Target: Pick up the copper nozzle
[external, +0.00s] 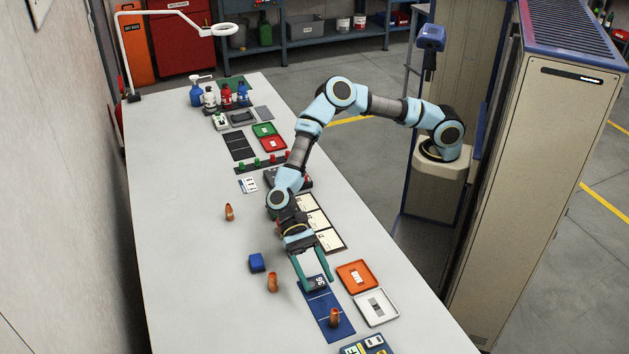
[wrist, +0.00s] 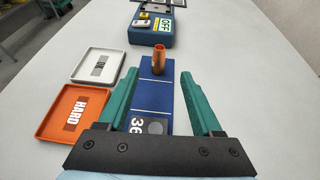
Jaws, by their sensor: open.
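A copper nozzle (external: 335,318) stands upright on the far section of a blue mat (external: 310,301). It also shows in the wrist view (wrist: 160,58), beyond my fingertips and roughly centred between them. Two similar copper nozzles stand on the bare table, one (external: 272,283) left of the mat and another (external: 229,212) further up the table. My gripper (external: 314,285) has green fingers spread apart above the near end of the mat, with nothing between them; it also shows in the wrist view (wrist: 159,79).
An orange tray (external: 356,276) marked HARD and a white tray (external: 376,306) lie beside the mat. A blue box marked OFF (wrist: 146,38) stands beyond the nozzle. The left of the table is mostly clear.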

